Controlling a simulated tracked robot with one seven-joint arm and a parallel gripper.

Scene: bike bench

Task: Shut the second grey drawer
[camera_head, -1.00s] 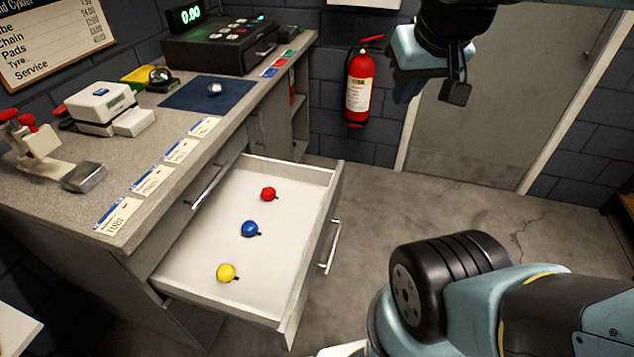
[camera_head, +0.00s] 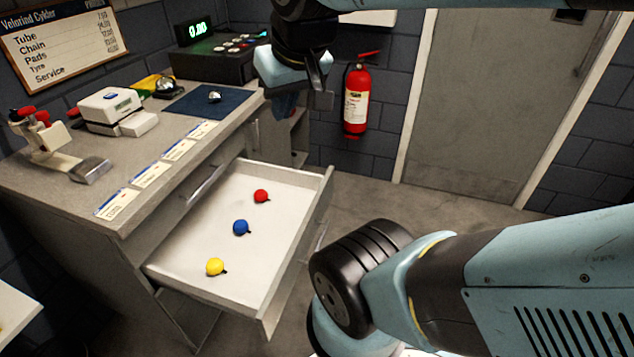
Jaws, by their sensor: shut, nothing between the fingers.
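A grey drawer (camera_head: 187,247) under the counter stands pulled far out. A red ball (camera_head: 261,196), a blue ball (camera_head: 241,228) and a yellow ball (camera_head: 215,267), each with a small dark stub, lie on its white floor. Its front panel with the handle faces right, partly hidden by my arm. A closed drawer with a bar handle (camera_head: 205,185) sits above it. My gripper (camera_head: 318,97) is shut and empty, high above and beyond the drawer's far corner, apart from it. My forearm crosses the lower right.
A fire extinguisher (camera_head: 356,98) hangs behind my gripper. Floor (camera_head: 425,205) near the door is clear.

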